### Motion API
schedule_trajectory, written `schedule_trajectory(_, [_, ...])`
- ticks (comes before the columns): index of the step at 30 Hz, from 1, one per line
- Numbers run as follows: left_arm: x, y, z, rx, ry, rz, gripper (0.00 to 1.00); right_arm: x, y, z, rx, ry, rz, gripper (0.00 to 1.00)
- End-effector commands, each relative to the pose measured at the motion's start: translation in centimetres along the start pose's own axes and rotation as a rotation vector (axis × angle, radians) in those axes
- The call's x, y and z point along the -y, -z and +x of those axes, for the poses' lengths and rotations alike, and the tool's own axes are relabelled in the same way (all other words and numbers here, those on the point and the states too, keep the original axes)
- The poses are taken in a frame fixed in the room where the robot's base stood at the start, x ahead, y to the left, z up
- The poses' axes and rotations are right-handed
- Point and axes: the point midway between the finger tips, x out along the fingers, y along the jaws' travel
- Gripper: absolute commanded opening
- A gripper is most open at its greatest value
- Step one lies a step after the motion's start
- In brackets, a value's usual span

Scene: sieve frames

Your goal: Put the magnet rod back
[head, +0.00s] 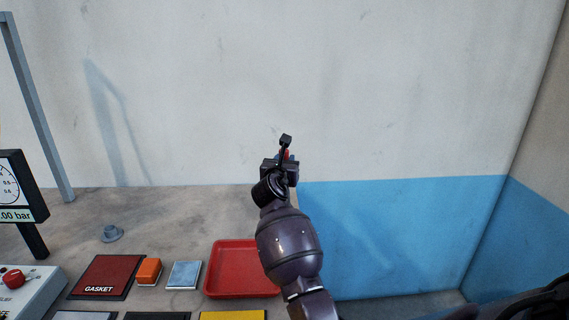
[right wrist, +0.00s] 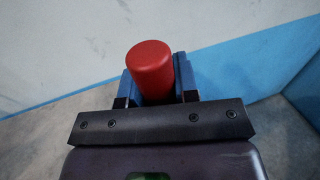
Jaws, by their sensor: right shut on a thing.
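My right gripper (head: 284,160) is raised over the far right edge of the worktop, in front of the wall. It is shut on a red cylinder-ended thing, which looks like the magnet rod (right wrist: 150,68). In the right wrist view its rounded red end sits between the two fingers. In the head view only a small bit of red shows past the gripper; the rest of the rod is hidden. My left gripper is not in view.
A gauge stand (head: 20,190) and a control box (head: 22,292) are at left.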

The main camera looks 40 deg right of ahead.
Motion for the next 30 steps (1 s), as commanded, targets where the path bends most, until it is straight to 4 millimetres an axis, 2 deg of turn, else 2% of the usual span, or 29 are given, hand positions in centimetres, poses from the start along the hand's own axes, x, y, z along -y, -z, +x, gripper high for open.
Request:
schedule_trajectory(4, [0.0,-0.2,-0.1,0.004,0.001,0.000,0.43,0.0,0.3,0.0,0.001,0.000,-0.001,0.00])
schedule_trajectory(5, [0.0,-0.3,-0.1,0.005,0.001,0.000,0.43,0.0,0.3,0.0,0.000,0.000,-0.001,0.31])
schedule_trajectory(9, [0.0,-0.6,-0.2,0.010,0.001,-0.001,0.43,0.0,0.3,0.0,0.000,0.000,-0.001,0.53])
schedule_trajectory(20, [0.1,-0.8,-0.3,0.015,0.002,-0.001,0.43,0.0,-0.1,0.0,0.000,0.000,0.002,0.54])
schedule_trajectory(26, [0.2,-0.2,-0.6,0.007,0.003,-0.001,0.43,0.0,-0.2,-2.6,0.001,-0.001,0.000,0.54])
schedule_trajectory(30, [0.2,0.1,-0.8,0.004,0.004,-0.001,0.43,0.0,-0.1,-5.4,0.000,-0.002,0.001,0.54])
